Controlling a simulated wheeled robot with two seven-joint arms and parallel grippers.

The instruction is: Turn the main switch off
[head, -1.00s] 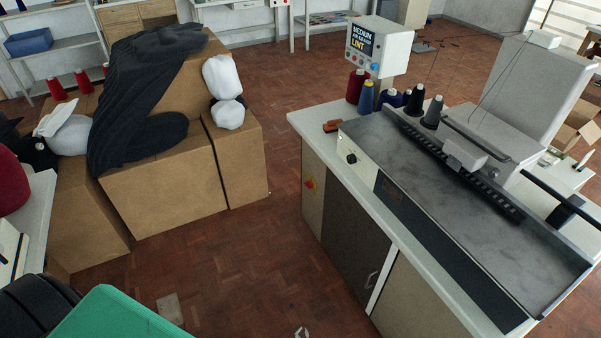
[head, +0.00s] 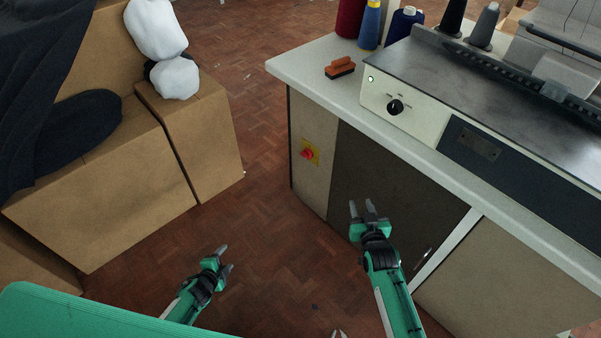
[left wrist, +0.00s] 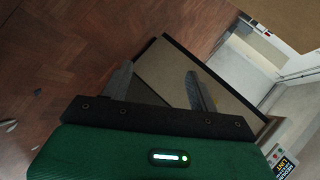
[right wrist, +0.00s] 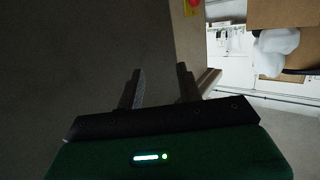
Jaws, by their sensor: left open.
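The main switch (head: 309,153) is a red knob on a yellow plate, set in the beige end panel of the cabinet under the worktop. It also shows, cut off by the top edge, in the right wrist view (right wrist: 193,5). Its exact knob position is too small to tell. My right gripper (head: 361,206) is open and empty in front of the dark cabinet door, to the right of the switch and lower in the picture. My left gripper (head: 224,258) is open and empty over the floor, left of the switch and lower. Neither touches the switch.
The white worktop (head: 287,67) overhangs the panel. It carries an orange-and-black brush (head: 340,68), thread cones (head: 369,25) and the machine with a black dial (head: 395,107). Cardboard boxes (head: 105,190) stand at left. Bare parquet floor (head: 250,215) lies between boxes and cabinet.

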